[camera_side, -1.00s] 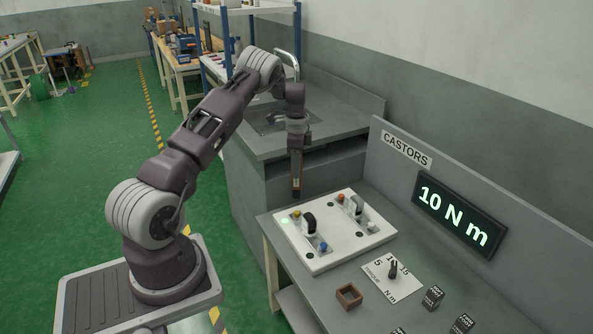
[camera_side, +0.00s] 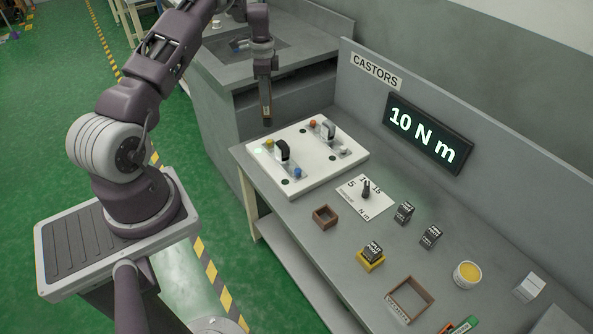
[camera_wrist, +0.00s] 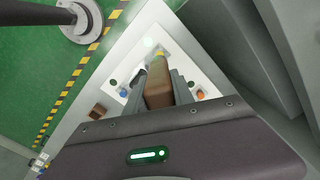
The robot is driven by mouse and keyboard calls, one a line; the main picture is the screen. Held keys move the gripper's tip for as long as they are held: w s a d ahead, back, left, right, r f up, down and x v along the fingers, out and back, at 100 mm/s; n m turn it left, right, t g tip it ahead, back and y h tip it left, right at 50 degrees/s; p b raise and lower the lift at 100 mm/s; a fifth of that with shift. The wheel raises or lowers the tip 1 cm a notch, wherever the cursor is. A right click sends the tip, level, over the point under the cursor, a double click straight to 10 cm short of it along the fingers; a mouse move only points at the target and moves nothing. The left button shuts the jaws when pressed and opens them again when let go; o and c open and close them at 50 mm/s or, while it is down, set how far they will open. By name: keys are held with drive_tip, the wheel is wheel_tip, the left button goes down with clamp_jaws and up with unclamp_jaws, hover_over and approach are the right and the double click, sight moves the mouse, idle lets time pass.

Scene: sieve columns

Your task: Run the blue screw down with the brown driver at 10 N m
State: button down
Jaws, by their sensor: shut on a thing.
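My gripper (camera_side: 266,112) hangs over the white board (camera_side: 262,177), shut on the brown driver (camera_wrist: 158,85), which points down between the fingers in the wrist view. The driver's lower end is above the board near the yellow screw (camera_side: 268,143); whether they touch I cannot tell. The blue screw (camera_side: 297,173) is at the near corner of the same castor plate, apart from the driver; it also shows in the wrist view (camera_wrist: 122,92). Black castors (camera_side: 282,151) stand on the board. An orange screw (camera_side: 312,123) is on the other plate. The display (camera_side: 427,134) reads 10 N m.
A torque dial card (camera_side: 352,197) with a black knob lies right of the board. Beyond are a small brown tray (camera_side: 325,216), black cubes (camera_side: 404,212), a larger brown tray (camera_side: 410,299) and a yellow-topped tub (camera_side: 467,274). An upright panel (camera_side: 490,160) backs the bench.

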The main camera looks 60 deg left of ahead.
drive_tip(key=shift+r, duration=0.1)
wheel_tip(320, 180, up, 5)
drive_tip(key=shift+r, duration=0.15)
drive_tip(key=d, duration=1.8)
wheel_tip(320, 180, down, 12)
drive_tip(key=shift+a, duration=0.3)
drive_tip(key=shift+f, duration=0.25)
idle(1.5)
wheel_tip(320, 180, up, 7)
idle(0.7)
